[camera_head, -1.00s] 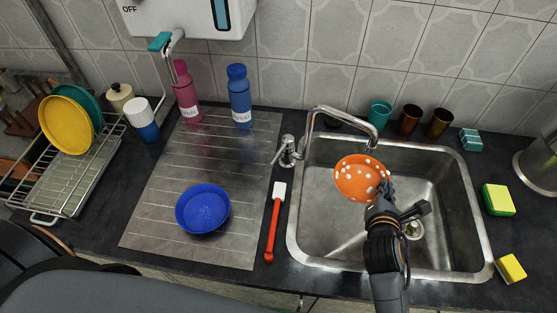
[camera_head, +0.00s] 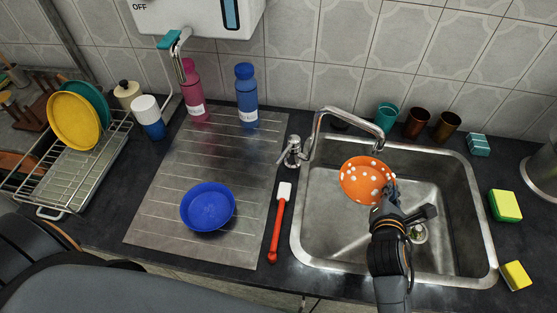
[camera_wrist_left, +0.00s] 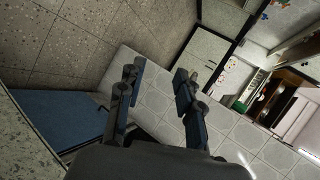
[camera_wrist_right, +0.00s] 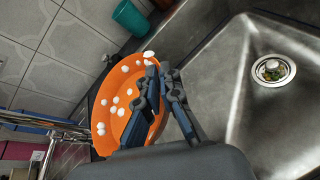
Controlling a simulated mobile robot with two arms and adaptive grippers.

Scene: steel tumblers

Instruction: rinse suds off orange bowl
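The orange bowl (camera_head: 355,187) is tilted over the sink (camera_head: 325,240), with several white suds blobs on its inside. It sits just below the spout of the steel tap (camera_head: 345,114); no water stream shows. My right gripper (camera_head: 389,192) is shut on the bowl's rim. In the right wrist view the bowl (camera_wrist_right: 115,90) shows its suds, and the fingers (camera_wrist_right: 161,76) close over its edge. My left gripper (camera_wrist_left: 158,76) is open and empty in the left wrist view, away from the sink, above the floor.
A blue bowl (camera_head: 208,207) rests on the drainboard (camera_head: 160,215), beside a red-handled brush (camera_head: 277,230). Pink (camera_head: 192,95) and blue (camera_head: 246,98) bottles stand behind. Tumblers (camera_head: 416,124) line the sink's back edge; sponges (camera_head: 505,206) lie right. A dish rack (camera_head: 85,170) stands left.

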